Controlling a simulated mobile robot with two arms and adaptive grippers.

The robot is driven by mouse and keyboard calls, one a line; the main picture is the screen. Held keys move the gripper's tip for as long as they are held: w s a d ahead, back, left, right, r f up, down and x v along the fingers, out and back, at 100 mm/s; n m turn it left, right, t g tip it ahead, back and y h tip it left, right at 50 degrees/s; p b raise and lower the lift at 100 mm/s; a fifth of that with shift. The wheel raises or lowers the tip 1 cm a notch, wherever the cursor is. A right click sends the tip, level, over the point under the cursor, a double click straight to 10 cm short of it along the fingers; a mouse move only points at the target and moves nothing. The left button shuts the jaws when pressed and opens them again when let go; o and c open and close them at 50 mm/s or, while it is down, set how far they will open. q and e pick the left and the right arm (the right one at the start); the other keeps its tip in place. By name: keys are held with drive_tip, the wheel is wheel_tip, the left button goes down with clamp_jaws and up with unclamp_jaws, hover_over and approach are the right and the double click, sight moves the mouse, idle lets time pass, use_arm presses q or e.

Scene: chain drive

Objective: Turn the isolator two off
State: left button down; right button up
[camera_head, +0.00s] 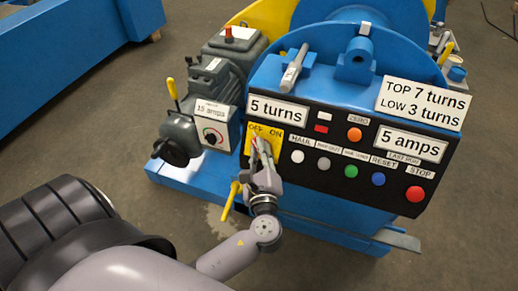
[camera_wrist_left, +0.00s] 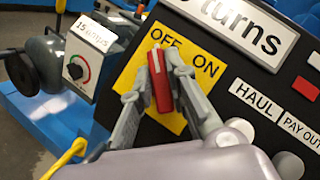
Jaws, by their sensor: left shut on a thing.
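The isolator is a yellow plate (camera_head: 249,145) marked OFF and ON with a red handle, on the left end of the black control panel. It also shows in the left wrist view (camera_wrist_left: 206,82), where the red handle (camera_wrist_left: 160,84) points up toward OFF. My left gripper (camera_head: 262,152) is at the plate, shut on the handle, one finger on each side of it in the wrist view (camera_wrist_left: 160,98). In the head view the fingers hide most of the handle. My right gripper is not in view.
The panel (camera_head: 335,172) carries several buttons, including a red STOP button (camera_head: 415,194), right of the gripper. A yellow lever (camera_head: 231,200) stands just left of my left wrist. Floor in front is clear.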

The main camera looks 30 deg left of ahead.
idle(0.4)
use_arm(q)
drive_tip(key=c, duration=1.6)
unclamp_jaws()
drive_tip(key=shift+o, duration=0.2)
drive_tip(key=v, duration=1.2)
